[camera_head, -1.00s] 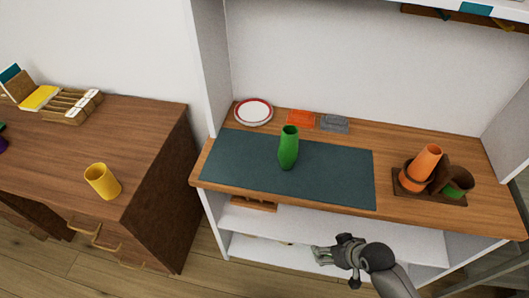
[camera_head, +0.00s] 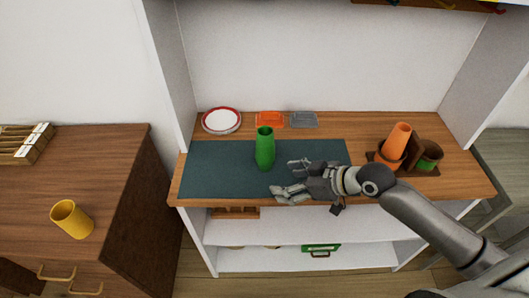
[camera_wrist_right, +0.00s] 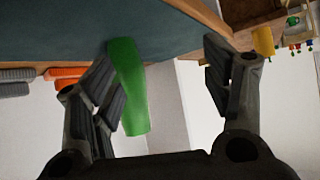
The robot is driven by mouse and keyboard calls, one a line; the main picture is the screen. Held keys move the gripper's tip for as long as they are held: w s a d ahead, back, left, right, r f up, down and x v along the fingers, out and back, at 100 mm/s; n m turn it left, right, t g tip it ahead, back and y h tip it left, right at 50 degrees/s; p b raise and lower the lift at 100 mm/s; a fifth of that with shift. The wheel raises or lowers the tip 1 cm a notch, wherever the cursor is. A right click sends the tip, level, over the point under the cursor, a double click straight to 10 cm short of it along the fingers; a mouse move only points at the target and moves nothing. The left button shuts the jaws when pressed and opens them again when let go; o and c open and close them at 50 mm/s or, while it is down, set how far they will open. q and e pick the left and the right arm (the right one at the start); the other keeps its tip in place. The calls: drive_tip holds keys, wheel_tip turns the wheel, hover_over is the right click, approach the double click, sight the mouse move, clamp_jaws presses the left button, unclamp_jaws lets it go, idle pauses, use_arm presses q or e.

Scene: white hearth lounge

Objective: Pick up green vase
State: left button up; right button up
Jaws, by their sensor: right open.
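The green vase (camera_head: 265,148) stands upright on the dark mat (camera_head: 215,168) on the wooden shelf top. My right gripper (camera_head: 284,178) reaches in from the right, open, with its fingers pointing left, just right of and in front of the vase. In the right wrist view the vase (camera_wrist_right: 130,88) shows between the two open fingers of my right gripper (camera_wrist_right: 165,85), much closer to the left finger. I cannot tell whether that finger touches it. My left gripper is not in view.
A red-rimmed plate (camera_head: 222,121), an orange item (camera_head: 269,119) and a grey item (camera_head: 304,119) lie behind the mat. A yellow cup (camera_head: 72,219) is on the left cabinet (camera_head: 112,160).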

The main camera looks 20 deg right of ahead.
drive_tip(key=t, duration=0.2)
approach(273, 141)
drive_tip(key=w+f, duration=0.2)
drive_tip(key=shift+y, duration=0.4)
drive_tip(key=x, duration=0.2)
drive_tip(key=p+x, duration=0.1)
drive_tip(key=x, duration=0.1)
drive_tip(key=p+x, duration=0.1)
drive_tip(key=x, duration=0.1)
drive_tip(key=shift+a+r, duration=0.35)
drive_tip(key=shift+r, duration=0.05)
drive_tip(key=p+x, duration=0.1)
drive_tip(key=x, duration=0.2)
drive_tip(key=shift+a, duration=0.25)
drive_tip(key=shift+w+a+f, duration=0.3)
drive_tip(key=shift+f, duration=0.05)
drive_tip(key=shift+c, duration=0.5)
drive_tip(key=c, duration=1.1)
drive_tip(key=shift+c, duration=0.2)
